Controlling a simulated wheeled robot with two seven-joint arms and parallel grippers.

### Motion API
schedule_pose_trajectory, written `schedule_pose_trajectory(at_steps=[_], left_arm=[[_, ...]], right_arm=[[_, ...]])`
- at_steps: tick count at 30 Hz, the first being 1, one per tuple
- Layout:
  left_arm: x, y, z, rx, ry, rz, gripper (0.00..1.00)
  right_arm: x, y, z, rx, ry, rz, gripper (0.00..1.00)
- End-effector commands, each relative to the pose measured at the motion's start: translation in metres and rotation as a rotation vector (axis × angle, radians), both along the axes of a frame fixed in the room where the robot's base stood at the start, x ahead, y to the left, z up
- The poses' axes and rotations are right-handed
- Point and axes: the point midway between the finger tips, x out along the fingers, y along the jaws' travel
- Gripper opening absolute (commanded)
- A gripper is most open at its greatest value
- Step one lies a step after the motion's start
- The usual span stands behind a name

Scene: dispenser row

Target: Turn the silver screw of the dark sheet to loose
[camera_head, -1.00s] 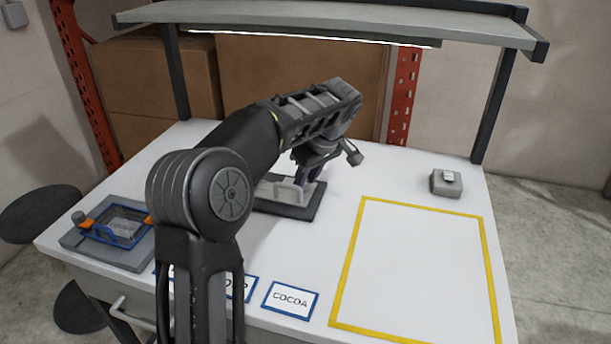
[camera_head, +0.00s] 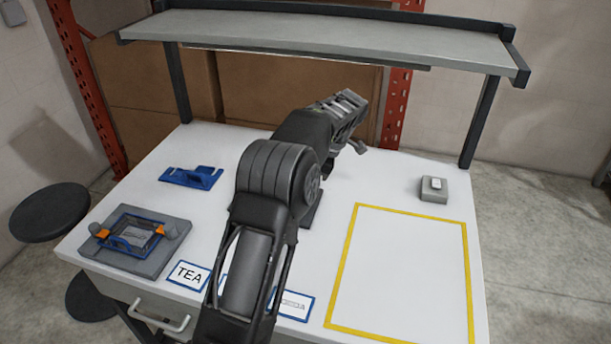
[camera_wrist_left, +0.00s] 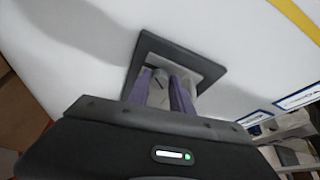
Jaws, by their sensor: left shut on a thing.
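The dark sheet (camera_wrist_left: 150,42) lies flat on the white table, with a paler grey middle. In the head view only a dark edge of it (camera_head: 312,212) shows behind my left arm. My left gripper (camera_wrist_left: 161,86) reaches down over the sheet, its two purple fingers shut on the silver screw (camera_wrist_left: 158,91). The screw is mostly hidden between the fingers, and its turned angle cannot be told. In the head view my left arm hides the fingers. My right gripper is not in view.
A blue holder (camera_head: 192,177) stands at the back left. A grey base with a blue frame and orange clips (camera_head: 135,240) is at the front left. A TEA card (camera_head: 188,274) lies at the front. A yellow-outlined area (camera_head: 398,265) is empty. A small grey box (camera_head: 434,188) stands right.

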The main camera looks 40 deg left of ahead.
Motion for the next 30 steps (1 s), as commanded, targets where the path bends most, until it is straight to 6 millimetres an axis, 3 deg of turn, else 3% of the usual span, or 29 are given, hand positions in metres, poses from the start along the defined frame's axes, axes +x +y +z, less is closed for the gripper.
schedule_pose_trajectory(at_steps=[16, 17, 25, 30], left_arm=[[-0.0028, -0.0018, -0.0069, -0.007, 0.014, 0.041, 0.00], [-0.0028, -0.0018, -0.0069, -0.007, 0.015, 0.041, 0.27], [-0.0015, -0.0009, -0.0048, -0.005, 0.008, 0.040, 0.49], [-0.0008, -0.0006, -0.0035, -0.003, 0.006, 0.039, 0.49]], right_arm=[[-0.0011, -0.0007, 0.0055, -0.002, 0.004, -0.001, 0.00], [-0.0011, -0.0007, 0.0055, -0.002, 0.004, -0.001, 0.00], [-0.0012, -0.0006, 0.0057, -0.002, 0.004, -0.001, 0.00], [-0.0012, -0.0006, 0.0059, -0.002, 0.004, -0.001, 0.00]])
